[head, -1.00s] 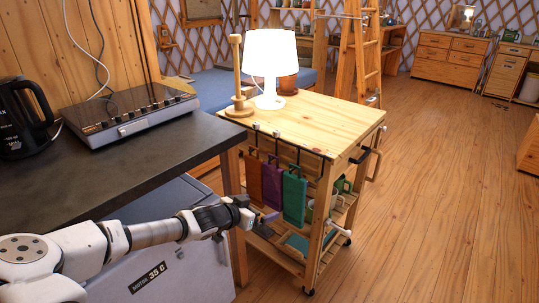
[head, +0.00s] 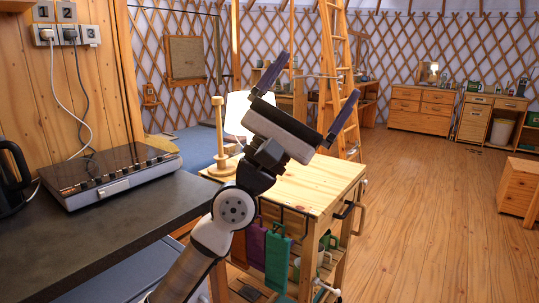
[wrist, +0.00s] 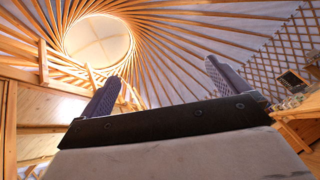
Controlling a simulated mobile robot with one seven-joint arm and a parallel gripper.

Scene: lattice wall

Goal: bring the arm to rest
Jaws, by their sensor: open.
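My gripper (head: 319,97) is raised in the head view, in front of the wooden cart and the lamp. Its two dark purple fingers stand wide apart and point up, with nothing between them. In the wrist view the two fingers (wrist: 165,88) also stand apart and empty, against the roof. My arm comes up from the bottom of the head view and bends at a white joint.
The wooden cart (head: 318,188) with hanging coloured pieces stands behind my arm. A dark counter (head: 120,215) with a flat electric device (head: 112,178) and a black kettle (head: 12,178) is at left. A ladder (head: 337,60) stands behind. The floor (head: 430,215) at right is clear.

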